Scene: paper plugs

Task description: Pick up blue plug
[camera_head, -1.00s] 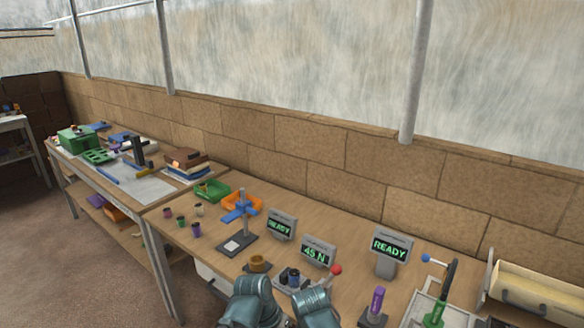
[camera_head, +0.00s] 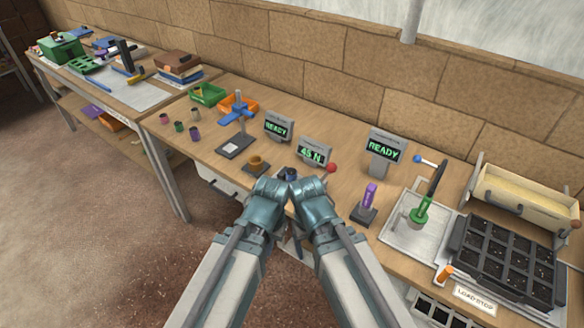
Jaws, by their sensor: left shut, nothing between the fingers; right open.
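A small dark blue cylinder (camera_head: 291,173), which looks like the blue plug, shows on the bench just beyond my two grippers, partly hidden by them. My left gripper (camera_head: 270,187) is just in front of it on the left, shut and empty. My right gripper (camera_head: 309,187) is close beside it on the right, open. I see both from behind, and their fingertips are mostly hidden. I cannot tell whether either touches the cylinder.
Displays (camera_head: 313,151) stand behind. A red-knobbed lever (camera_head: 331,168) and a purple-handled tool (camera_head: 369,195) are to the right. Several small plugs (camera_head: 179,126) stand at the left.

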